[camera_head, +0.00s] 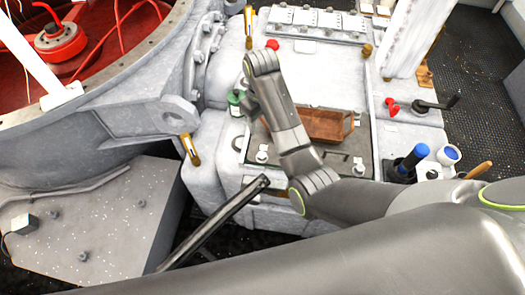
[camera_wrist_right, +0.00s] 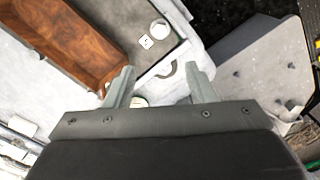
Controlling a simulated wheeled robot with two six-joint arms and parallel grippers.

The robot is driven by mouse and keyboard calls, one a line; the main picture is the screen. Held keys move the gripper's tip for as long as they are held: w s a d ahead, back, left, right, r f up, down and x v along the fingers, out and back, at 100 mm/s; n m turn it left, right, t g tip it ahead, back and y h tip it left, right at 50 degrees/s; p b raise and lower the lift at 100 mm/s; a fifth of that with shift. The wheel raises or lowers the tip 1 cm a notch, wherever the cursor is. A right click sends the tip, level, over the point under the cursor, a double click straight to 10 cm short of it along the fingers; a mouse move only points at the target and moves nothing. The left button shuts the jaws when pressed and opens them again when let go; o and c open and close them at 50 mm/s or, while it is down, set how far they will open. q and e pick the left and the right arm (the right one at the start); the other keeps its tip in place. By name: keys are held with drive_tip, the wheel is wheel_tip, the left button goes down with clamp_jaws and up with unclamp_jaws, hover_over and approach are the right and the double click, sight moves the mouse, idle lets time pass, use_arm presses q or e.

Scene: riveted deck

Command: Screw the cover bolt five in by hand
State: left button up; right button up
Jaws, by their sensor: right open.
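My right gripper (camera_wrist_right: 160,68) is open in the right wrist view, with its two fingers apart and nothing held between them. A pale round bolt head (camera_wrist_right: 138,101) shows low between the fingers, near the left one; I cannot tell whether it is cover bolt five. Another pale round bolt (camera_wrist_right: 160,30) stands on the dark plate beyond the fingers. In the head view, bolts (camera_head: 262,156) and (camera_head: 357,165) sit along the front of the dark plate. There my right arm's wrist (camera_head: 250,98) bends down left of the brown tray, and the fingertips are hard to make out. My left gripper is out of view.
The brown tray (camera_head: 325,125) stands on the dark plate and fills the upper left of the wrist view (camera_wrist_right: 65,40). A dark bar (camera_head: 215,222) slants in front. Blue-topped tools (camera_head: 412,160) stand at right.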

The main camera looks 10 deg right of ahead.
sight(262, 154)
wheel_tip(262, 154, down, 17)
drive_tip(key=shift+f+b, duration=0.15)
drive_tip(key=shift+b, duration=0.45)
drive_tip(key=c, duration=1)
drive_tip(key=shift+s, duration=0.1)
drive_tip(key=m+p, duration=0.2)
drive_tip(key=shift+m, duration=0.4)
drive_tip(key=shift+m+p, duration=0.8)
drive_tip(key=shift+m, duration=1.6)
